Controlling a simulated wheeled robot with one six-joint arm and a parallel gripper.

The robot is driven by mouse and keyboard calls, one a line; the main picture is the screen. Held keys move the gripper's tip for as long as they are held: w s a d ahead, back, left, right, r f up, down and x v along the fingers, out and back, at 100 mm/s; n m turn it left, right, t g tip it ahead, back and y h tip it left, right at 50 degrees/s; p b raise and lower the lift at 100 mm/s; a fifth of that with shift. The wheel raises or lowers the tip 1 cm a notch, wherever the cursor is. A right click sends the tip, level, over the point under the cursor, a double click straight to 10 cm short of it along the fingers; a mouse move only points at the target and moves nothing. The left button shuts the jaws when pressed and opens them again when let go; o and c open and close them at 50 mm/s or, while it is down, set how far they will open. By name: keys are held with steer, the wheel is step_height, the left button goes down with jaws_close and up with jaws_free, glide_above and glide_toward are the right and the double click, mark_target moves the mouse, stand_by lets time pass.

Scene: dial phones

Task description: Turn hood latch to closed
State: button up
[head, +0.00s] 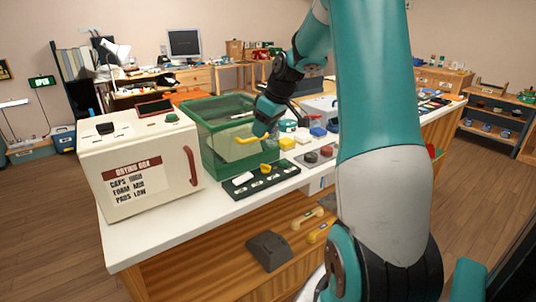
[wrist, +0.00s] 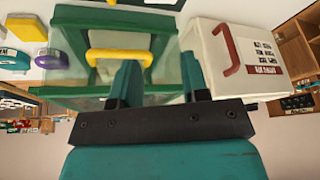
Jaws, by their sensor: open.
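The hood is a green-framed clear box (head: 240,155) on the white bench in the head view. Its green frame also shows in the wrist view (wrist: 70,75). I cannot tell any separate latch from the handle.
A cream drying box (head: 145,165) with a red handle stands left of the hood. A black tray (head: 262,182) with a yellow piece lies in front of it. Coloured caps and blocks (head: 287,143) crowd the bench to the right. The bench's front edge is close.

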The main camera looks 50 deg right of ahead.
glide_toward(267, 165)
steer(key=shift+m+h, duration=0.3)
steer(key=shift+h, duration=0.1)
steer(key=x, duration=0.3)
steer(key=p+x, duration=0.1)
steer(key=x, duration=0.2)
steer(key=p+x, duration=0.1)
steer(key=x, duration=0.2)
steer(key=shift+w+a, duration=0.15)
steer(key=shift+a, duration=0.15)
